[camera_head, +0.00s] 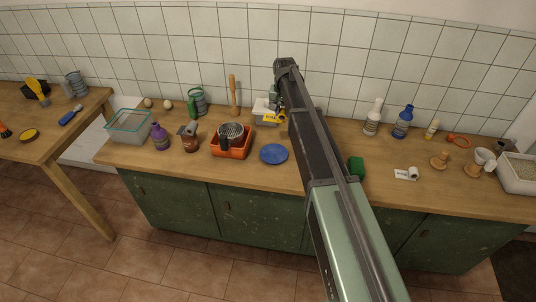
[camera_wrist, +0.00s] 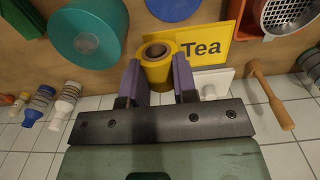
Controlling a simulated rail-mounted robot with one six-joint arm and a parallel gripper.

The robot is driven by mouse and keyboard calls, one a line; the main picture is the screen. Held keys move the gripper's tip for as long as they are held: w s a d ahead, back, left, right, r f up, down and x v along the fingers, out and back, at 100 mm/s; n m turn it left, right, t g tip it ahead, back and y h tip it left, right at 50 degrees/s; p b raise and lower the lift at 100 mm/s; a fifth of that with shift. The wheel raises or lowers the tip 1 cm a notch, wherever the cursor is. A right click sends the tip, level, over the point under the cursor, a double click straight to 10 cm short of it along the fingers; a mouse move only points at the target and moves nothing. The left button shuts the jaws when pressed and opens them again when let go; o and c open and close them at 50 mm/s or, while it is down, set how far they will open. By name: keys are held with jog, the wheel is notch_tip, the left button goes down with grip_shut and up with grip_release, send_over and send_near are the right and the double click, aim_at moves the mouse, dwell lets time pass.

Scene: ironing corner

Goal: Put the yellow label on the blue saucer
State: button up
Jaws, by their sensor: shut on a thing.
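The yellow label (camera_head: 269,118), printed "Tea" (camera_wrist: 205,46), lies on the counter beside my gripper, in front of a pale object. My gripper (camera_wrist: 158,68) is shut on a yellow roll with a brown core (camera_wrist: 155,53), between its two purple-grey fingers. In the head view my gripper is partly hidden by my arm, just right of the label. I cannot tell whether the roll touches the counter. The blue saucer (camera_head: 274,153) lies empty on the counter, nearer the front edge than the label; part of it shows in the wrist view (camera_wrist: 172,8).
A wooden pin (camera_head: 233,90) stands behind. A teal roll (camera_wrist: 88,42) is near my gripper in the wrist view. Bottles (camera_head: 373,117) stand right. My arm hides the middle of the counter.

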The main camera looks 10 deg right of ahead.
aim_at(281, 155)
notch_tip(281, 155, down, 20)
jog(key=b, duration=1.8)
jog(key=shift+b, duration=0.4)
jog(key=shift+r+p, duration=0.3)
jog(key=shift+f, duration=0.25)
jog(key=o, duration=1)
jog(key=shift+r, duration=0.1)
jog(key=shift+c, duration=0.2)
notch_tip(281, 155, up, 13)
jog(key=p, duration=1.2)
jog(key=s+a+n, duration=0.3)
jog(key=s+n, duration=0.1)
jog(key=s, duration=3.1)
jog(key=shift+f, duration=0.35)
